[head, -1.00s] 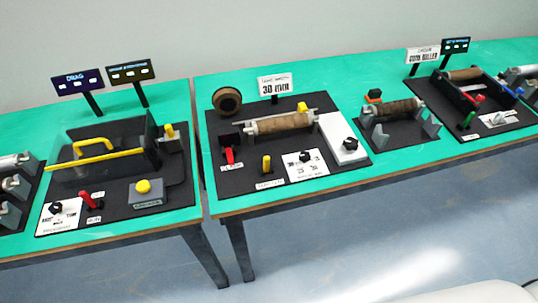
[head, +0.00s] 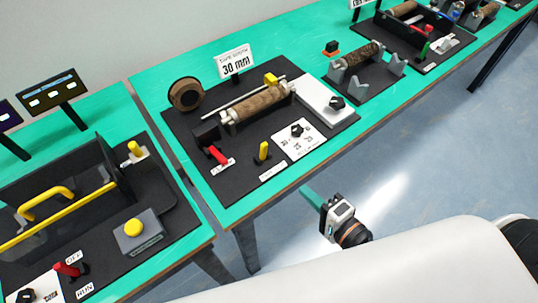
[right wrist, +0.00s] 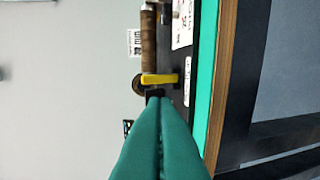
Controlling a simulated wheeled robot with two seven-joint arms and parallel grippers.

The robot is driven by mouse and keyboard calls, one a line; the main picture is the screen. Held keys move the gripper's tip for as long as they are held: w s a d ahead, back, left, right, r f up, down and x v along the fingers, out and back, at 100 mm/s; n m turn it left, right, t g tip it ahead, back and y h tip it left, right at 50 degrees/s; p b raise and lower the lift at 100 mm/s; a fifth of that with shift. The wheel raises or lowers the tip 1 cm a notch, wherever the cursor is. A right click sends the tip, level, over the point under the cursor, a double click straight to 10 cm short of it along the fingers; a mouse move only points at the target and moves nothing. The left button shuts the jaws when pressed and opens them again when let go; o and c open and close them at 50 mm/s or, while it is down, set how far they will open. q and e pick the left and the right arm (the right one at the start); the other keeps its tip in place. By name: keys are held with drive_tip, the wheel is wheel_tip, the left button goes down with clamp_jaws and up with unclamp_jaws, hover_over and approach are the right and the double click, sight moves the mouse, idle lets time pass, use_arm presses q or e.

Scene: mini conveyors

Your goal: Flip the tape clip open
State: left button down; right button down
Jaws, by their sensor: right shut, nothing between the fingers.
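On the 30 mm station, a yellow lever (head: 263,151) stands up from the black board, with a small label in front that I cannot read. A second yellow piece (head: 271,80) sits by the brown roller (head: 262,103). I cannot tell for sure which is the tape clip. My right gripper (head: 308,194) is shut and empty, in front of the table's edge and pointing toward the station. In the right wrist view, its green fingers (right wrist: 157,100) end close to a yellow upright (right wrist: 160,79), seen sideways; contact cannot be told. My left gripper is not in view.
A red lever (head: 219,156) stands left of the yellow lever. A white dial panel (head: 299,139) is to its right and a white box (head: 328,102) farther right. A brown tape roll (head: 185,94) stands behind. The table's front edge (head: 290,190) lies between gripper and station.

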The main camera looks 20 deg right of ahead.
sight(266, 150)
drive_tip(key=p+x, duration=0.1)
drive_tip(key=x, duration=0.3)
drive_tip(key=p+x, duration=0.1)
drive_tip(key=x, duration=0.3)
drive_tip(key=r+p+x, duration=0.1)
drive_tip(key=p+x, duration=0.1)
drive_tip(key=x, duration=0.2)
drive_tip(key=shift+w, duration=0.35)
drive_tip(key=shift+w+a+f, duration=0.1)
drive_tip(key=shift+w+a, duration=0.1)
drive_tip(key=shift+w, duration=0.25)
